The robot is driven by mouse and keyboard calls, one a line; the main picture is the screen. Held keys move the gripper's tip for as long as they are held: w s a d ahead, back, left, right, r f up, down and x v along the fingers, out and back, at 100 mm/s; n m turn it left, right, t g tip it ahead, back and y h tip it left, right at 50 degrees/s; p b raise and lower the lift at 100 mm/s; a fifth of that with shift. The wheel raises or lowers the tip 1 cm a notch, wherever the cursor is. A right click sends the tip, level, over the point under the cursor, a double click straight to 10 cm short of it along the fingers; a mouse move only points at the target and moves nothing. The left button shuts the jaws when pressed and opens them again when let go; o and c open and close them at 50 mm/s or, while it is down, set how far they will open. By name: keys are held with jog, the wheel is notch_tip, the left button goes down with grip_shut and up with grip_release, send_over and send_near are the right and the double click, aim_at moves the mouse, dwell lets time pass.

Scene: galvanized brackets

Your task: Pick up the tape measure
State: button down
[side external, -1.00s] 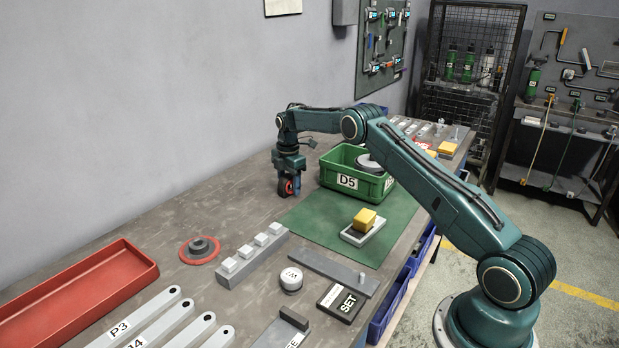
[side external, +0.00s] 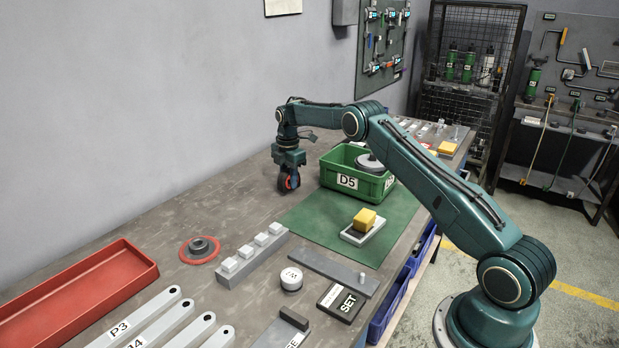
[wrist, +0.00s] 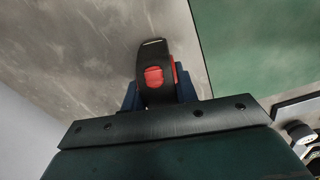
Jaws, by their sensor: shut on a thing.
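The tape measure (side external: 284,182) is black with a red face and hangs between the fingers of my gripper (side external: 289,178). In the wrist view the tape measure (wrist: 154,78) shows its dark case, red patch and a pale metal tip, with the blue fingers of my gripper (wrist: 158,90) on both sides of it. My gripper is shut on it. It appears to be slightly above the bench, left of the green bin; the exact gap beneath it is hard to tell.
The green bin (side external: 347,181) marked D5 stands close to the right on a green mat (side external: 320,226). A grey block with white pegs (side external: 252,258) and a red tray (side external: 72,300) lie nearer. Bare bench extends to the left.

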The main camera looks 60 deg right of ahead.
aim_at(288, 170)
notch_tip(288, 170, up, 8)
jog(key=shift+r, duration=0.15)
dwell(0.3)
dwell(0.5)
